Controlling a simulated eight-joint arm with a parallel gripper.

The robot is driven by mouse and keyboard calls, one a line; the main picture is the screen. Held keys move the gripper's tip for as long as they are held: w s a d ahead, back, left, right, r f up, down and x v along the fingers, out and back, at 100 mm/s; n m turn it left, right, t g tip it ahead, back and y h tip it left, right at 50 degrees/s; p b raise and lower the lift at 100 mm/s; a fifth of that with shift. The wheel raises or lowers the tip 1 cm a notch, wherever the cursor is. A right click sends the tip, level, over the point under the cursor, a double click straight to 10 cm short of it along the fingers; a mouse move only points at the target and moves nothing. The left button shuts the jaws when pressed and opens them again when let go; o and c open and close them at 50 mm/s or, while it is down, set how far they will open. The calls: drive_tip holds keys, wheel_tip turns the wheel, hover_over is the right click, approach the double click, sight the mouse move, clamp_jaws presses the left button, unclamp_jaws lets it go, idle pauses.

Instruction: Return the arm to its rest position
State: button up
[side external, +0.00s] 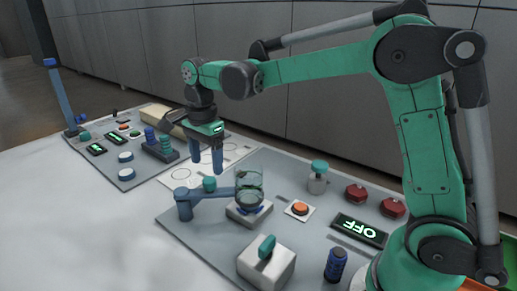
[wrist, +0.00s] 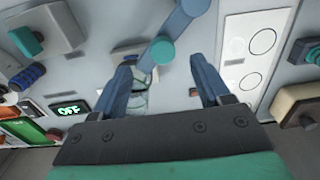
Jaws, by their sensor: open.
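My green arm reaches over the work board from the right in the side external view. My gripper (side external: 206,160) points down with its two blue fingers apart and nothing between them. It hangs above the board, behind and to the left of a glass beaker (side external: 249,184). In the wrist view my gripper (wrist: 163,82) is also open, and the beaker (wrist: 140,100) shows partly behind the left finger. A blue swing arm (side external: 184,203) with a teal knob (side external: 209,184) stands beside the beaker.
The beaker stands on a white base (side external: 246,214). Nearby are an orange button (side external: 300,208), an OFF display (side external: 360,230), a white box with a teal switch (side external: 266,262), a blue cylinder (side external: 335,264), red knobs (side external: 356,193) and a teal-capped jar (side external: 318,177). The white table's front left is clear.

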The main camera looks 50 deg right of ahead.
drive_tip(key=s+n+t, duration=0.2)
drive_tip(key=s+n, duration=0.2)
drive_tip(key=n, duration=0.2)
drive_tip(key=s+n+t, duration=0.2)
drive_tip(key=s+n, duration=0.2)
drive_tip(key=n, duration=0.2)
drive_tip(key=s+d+n+t, duration=0.1)
drive_tip(key=s+n+t, duration=0.2)
drive_tip(key=n, duration=0.3)
drive_tip(key=shift+s+r, duration=0.2)
drive_tip(key=shift+s, duration=0.5)
